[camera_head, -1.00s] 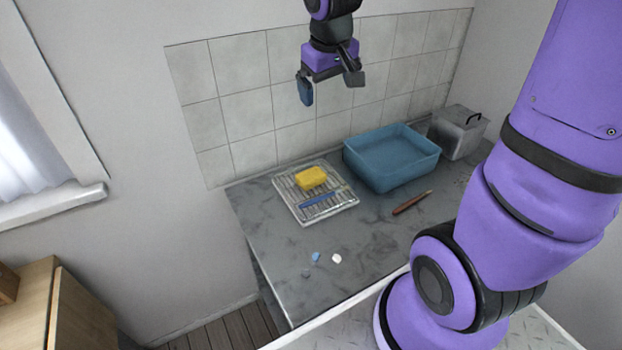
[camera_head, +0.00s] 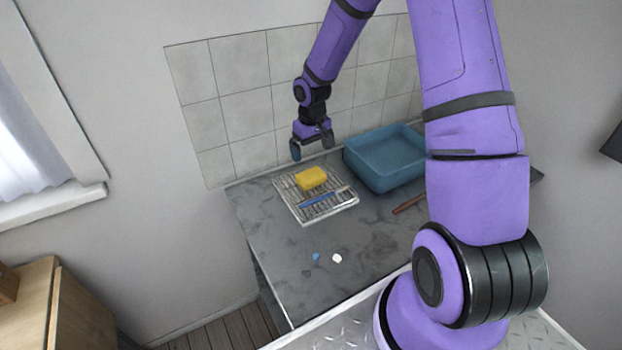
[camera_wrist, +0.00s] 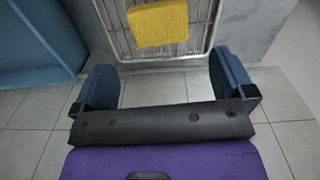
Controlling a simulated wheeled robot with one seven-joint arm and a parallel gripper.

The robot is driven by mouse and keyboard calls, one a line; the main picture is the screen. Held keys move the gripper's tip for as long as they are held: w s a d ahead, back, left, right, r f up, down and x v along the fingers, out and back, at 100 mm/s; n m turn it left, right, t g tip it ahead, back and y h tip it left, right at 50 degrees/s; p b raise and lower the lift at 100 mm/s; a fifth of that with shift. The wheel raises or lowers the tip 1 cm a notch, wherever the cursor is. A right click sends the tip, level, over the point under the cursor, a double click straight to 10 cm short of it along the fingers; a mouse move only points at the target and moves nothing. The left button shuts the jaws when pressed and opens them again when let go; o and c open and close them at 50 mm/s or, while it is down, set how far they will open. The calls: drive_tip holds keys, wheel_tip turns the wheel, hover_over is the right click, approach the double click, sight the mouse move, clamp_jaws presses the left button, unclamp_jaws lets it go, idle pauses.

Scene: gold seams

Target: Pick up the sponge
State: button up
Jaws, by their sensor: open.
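The yellow sponge (camera_head: 311,178) lies on a pale wire rack (camera_head: 333,211) at the back left of the grey counter. My gripper (camera_head: 311,149) is open and empty, in the air above the sponge, near the tiled wall. In the wrist view the sponge (camera_wrist: 158,24) shows at the top, beyond the gap between my two blue fingertips (camera_wrist: 161,82). The fingers are apart from the sponge and do not touch it.
A blue-handled tool (camera_head: 321,198) lies on the rack beside the sponge. A blue basin (camera_head: 385,160) stands to the right, with a brown-handled tool (camera_head: 408,204) in front. A blue bit (camera_head: 316,257) and a white bit (camera_head: 337,258) lie on the counter's front.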

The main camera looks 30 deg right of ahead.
sight(312, 176)
wheel_tip(312, 176, down, 11)
drive_tip(key=shift+d+r, duration=0.1)
drive_tip(key=shift+d, duration=0.05)
idle(0.5)
drive_tip(key=shift+c, duration=0.5)
drive_tip(key=c, duration=0.5)
